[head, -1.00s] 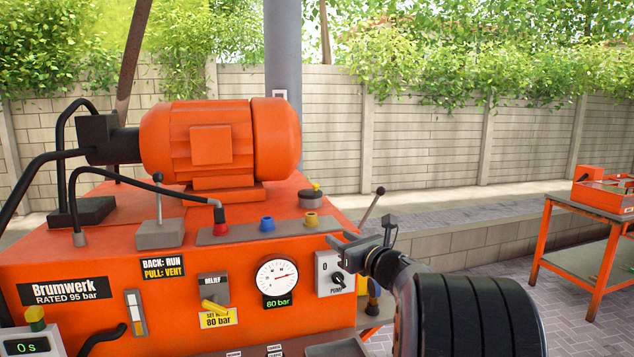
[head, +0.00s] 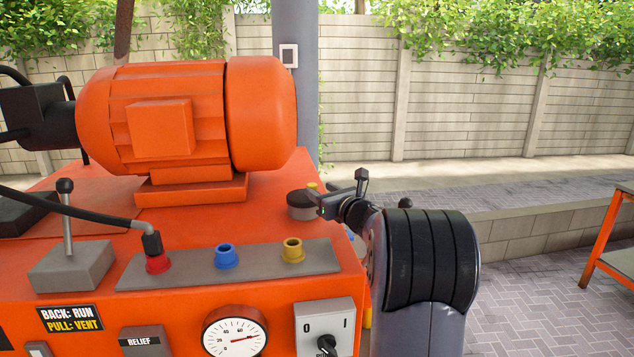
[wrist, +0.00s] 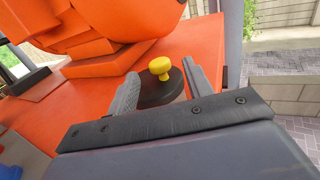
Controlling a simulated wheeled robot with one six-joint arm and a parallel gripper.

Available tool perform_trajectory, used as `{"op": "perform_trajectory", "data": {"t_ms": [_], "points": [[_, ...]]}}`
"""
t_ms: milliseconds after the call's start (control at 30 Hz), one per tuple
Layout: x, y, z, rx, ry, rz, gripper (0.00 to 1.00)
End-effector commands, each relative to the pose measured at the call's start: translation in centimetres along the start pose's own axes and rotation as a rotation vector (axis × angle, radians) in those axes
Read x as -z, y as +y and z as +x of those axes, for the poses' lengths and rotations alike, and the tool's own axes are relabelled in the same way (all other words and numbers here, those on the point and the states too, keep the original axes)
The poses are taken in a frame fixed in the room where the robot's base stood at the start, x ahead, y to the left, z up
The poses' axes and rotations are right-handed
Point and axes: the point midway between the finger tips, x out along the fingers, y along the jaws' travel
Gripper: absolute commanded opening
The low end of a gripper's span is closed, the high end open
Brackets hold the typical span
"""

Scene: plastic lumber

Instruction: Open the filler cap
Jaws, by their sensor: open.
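The filler cap (head: 302,204) is a dark round cap with a small yellow knob on top. It sits on the orange top of the power unit, right of the motor. In the wrist view the dark cap (wrist: 160,90) and its yellow knob (wrist: 160,68) show between and beyond my two fingers. My gripper (wrist: 160,85) is open, with one finger on each side of the cap in that view. In the head view my gripper (head: 315,203) is at the cap's right side and partly covers it. I cannot tell whether the fingers touch it.
The orange motor (head: 180,118) stands left of the cap. In front are a grey strip (head: 190,272) with red, blue and yellow ports, a lever (head: 67,225) and a pressure gauge (head: 235,335). A grey post (head: 290,100) rises behind.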

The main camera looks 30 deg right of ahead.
Motion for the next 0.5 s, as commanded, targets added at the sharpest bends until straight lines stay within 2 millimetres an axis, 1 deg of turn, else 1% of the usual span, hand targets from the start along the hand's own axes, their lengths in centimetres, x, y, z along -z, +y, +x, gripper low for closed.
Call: {"op": "perform_trajectory", "data": {"t_ms": [33,200,300,500], "points": [[-0.2,0.1,0.8,-0.002,0.001,0.0,0.48],[-0.1,0.0,2.4,-0.001,0.0,0.001,0.48],[-0.1,0.0,2.8,-0.001,0.0,0.001,0.48],[0.0,0.0,2.9,0.0,0.0,0.001,0.48]]}}
